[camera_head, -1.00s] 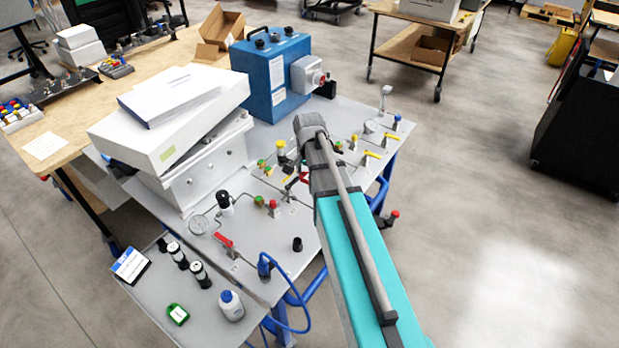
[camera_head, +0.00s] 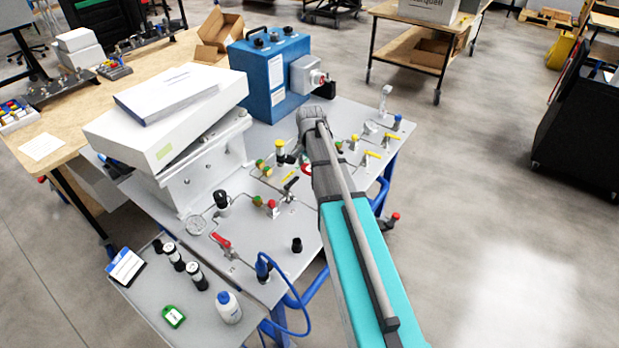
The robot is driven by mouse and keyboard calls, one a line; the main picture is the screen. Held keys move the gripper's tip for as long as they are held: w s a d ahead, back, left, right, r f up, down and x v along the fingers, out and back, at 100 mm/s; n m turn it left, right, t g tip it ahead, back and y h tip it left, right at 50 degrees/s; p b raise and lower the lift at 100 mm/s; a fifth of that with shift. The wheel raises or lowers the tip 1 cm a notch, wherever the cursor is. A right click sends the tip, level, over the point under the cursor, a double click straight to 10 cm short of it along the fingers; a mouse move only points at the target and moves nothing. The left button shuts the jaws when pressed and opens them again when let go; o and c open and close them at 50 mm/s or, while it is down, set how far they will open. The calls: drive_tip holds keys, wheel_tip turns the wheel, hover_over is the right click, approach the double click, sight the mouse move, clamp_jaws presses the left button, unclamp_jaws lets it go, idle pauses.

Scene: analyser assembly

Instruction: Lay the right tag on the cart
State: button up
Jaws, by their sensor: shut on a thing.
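My gripper (camera_head: 313,163) is at the far end of my arm, over the right half of the grey-topped cart (camera_head: 330,112). My dark wrist and teal arm link hide most of it and its fingertips. It is shut on a small red piece that looks like the tag (camera_head: 306,169). Only a sliver of this piece shows at the left edge of my wrist, close to a black-handled valve. I cannot tell whether it touches the cart top. Other small valves (camera_head: 366,150) with yellow handles stand right of my wrist.
A blue box-shaped unit (camera_head: 262,80) stands behind my wrist. A white case (camera_head: 165,130) with a booklet is to the left. A lower shelf holds dark vials, a white bottle (camera_head: 228,308) and a green-framed item (camera_head: 174,316). A blue hose (camera_head: 300,290) loops near the front.

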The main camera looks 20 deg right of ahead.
drive_tip(key=b, duration=0.6)
hover_over(310, 178)
drive_tip(key=f, duration=0.6)
drive_tip(key=shift+s+a, duration=0.25)
drive_tip(key=shift+s, duration=0.15)
drive_tip(key=shift+w+d+f+b, duration=0.2)
drive_tip(key=shift+w+f+b, duration=0.3)
drive_tip(key=shift+f, duration=0.3)
drive_tip(key=shift+s+f+b, duration=0.15)
drive_tip(key=shift+f+b, duration=1.1)
drive_tip(key=shift+b, duration=0.05)
drive_tip(key=shift+f, duration=0.15)
drive_tip(key=o, duration=0.7)
